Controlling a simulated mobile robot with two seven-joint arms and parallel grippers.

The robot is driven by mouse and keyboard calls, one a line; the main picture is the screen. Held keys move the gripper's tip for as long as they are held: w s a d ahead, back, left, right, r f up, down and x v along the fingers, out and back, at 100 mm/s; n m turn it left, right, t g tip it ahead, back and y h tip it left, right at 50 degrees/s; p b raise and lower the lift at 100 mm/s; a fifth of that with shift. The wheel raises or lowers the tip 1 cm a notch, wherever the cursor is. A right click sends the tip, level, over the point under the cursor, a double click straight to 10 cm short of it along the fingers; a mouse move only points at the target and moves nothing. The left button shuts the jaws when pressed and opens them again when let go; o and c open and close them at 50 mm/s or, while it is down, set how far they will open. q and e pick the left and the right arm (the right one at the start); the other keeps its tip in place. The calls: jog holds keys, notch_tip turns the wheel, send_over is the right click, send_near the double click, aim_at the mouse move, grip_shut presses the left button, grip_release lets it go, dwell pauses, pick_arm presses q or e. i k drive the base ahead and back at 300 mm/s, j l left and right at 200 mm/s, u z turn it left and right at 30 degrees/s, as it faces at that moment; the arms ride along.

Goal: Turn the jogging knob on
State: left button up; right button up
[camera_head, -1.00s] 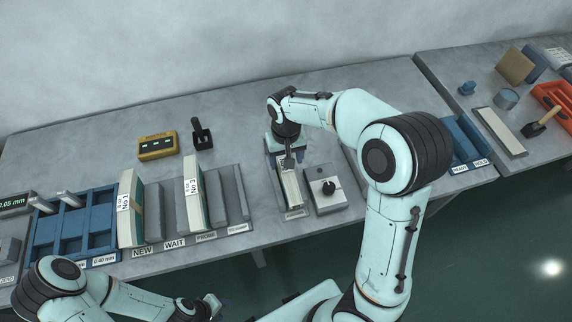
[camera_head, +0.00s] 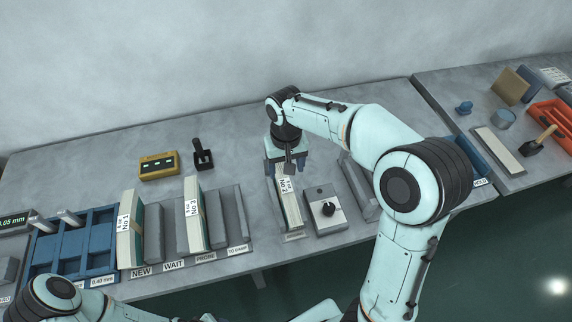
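The jogging knob (camera_head: 328,209) is a black round knob on a light grey box (camera_head: 323,225) near the front edge of the middle table. My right gripper (camera_head: 288,170) points down behind and left of the knob box, over the far end of a pale block labelled No 2 (camera_head: 288,206). Its fingers look spread, one on each side of the block's end; whether they touch it cannot be told. My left arm is at the bottom left, and its gripper (camera_head: 208,318) is mostly cut off by the lower edge.
A yellow display unit (camera_head: 159,165) and a black lever switch (camera_head: 202,156) stand at the back. Blocks in labelled slots and a blue tray (camera_head: 107,228) fill the left. A mallet (camera_head: 538,141) lies on the right table. The table's back middle is clear.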

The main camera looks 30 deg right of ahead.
aim_at(328, 209)
jog(key=k, duration=1)
